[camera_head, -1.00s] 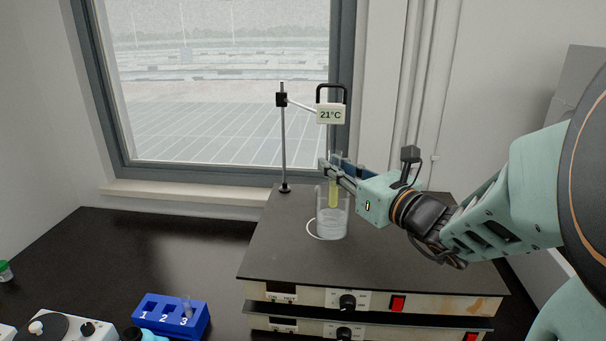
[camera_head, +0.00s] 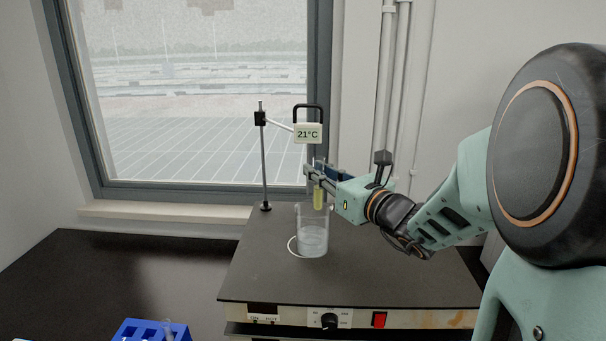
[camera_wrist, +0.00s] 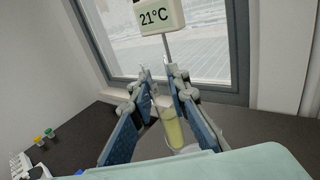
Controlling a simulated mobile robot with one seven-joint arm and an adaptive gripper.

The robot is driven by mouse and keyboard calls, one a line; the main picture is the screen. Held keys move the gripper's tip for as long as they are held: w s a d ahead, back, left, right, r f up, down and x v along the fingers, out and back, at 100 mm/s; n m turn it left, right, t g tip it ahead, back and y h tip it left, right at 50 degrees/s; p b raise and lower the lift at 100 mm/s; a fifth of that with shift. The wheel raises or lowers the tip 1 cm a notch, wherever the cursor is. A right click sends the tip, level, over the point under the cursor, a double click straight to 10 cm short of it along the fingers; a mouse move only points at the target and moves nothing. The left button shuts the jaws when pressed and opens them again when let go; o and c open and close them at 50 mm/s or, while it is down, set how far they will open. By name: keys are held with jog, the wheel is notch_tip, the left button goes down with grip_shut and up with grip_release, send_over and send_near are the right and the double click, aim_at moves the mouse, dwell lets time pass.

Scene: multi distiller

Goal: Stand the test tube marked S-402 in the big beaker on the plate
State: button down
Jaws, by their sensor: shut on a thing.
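My gripper (camera_head: 314,174) is shut on a test tube (camera_head: 319,198) holding yellow liquid. The tube hangs nearly upright, and no marking on it is readable. The big beaker (camera_head: 312,240), clear glass, stands on the dark plate (camera_head: 380,272). The tube's lower end shows close to the beaker's rim, slightly right of its middle; I cannot tell whether it is just inside or behind the rim. In the wrist view the tube (camera_wrist: 171,127) sits between the fingers of my gripper (camera_wrist: 160,88).
A thermometer stand with a 21°C display (camera_head: 308,134) rises behind the beaker, close to my gripper. A blue rack (camera_head: 140,331) holding a tube is at the bottom left, cut off by the frame. The plate's right side is clear.

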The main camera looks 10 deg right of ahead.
jog(key=shift+w+d+f, duration=0.15)
jog(key=shift+w, duration=0.7)
jog(key=shift+w+d+f, duration=0.1)
jog(key=shift+w+d, duration=0.05)
jog(key=shift+w, duration=0.7)
notch_tip(320, 180, down, 10)
jog(key=b, duration=0.9)
jog(key=c, duration=1.8)
grip_release()
jog(key=shift+s, duration=0.1)
jog(key=shift+o, duration=0.2)
jog(key=shift+r, duration=0.2)
jog(key=shift+r+p, duration=1.5)
jog(key=shift+r, duration=0.9)
